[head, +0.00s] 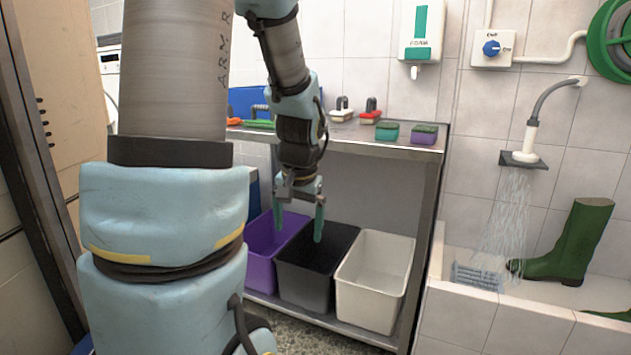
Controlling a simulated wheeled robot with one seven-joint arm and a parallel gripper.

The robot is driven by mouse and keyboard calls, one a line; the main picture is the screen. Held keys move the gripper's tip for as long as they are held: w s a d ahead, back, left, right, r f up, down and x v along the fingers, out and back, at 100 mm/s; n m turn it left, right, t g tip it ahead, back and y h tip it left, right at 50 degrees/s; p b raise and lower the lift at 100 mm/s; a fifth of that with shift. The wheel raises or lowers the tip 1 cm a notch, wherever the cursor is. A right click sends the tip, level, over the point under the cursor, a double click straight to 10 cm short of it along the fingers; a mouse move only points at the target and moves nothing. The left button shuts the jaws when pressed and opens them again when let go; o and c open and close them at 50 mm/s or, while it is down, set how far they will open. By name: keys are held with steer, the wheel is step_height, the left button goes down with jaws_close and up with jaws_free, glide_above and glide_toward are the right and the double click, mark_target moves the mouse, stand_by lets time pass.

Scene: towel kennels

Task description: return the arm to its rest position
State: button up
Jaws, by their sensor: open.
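My gripper (299,218) hangs from my arm in the head view, pointing down. Its two teal fingers are apart and nothing shows between them. It is in front of the steel bench, over or in front of the black bin (318,268) and the purple bin (270,243); the exact depth is hard to tell. My arm's large upper links fill the left of the view and hide part of the bench and wall.
A white bin (373,280) stands right of the black one on the low shelf. The bench top (350,137) holds brushes and two sponges (423,134). At right, a running shower (530,135) and a green boot (580,245) are in a tiled basin. A cabinet edge stands close at left.

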steer(key=s+a+f+n+g, duration=0.1)
steer(key=s+a+f+n, duration=0.2)
steer(key=s, duration=0.6)
step_height(320, 180, up, 20)
steer(key=p, duration=1.9)
steer(key=shift+w+h+p, duration=0.2)
steer(key=shift+h+p, duration=0.2)
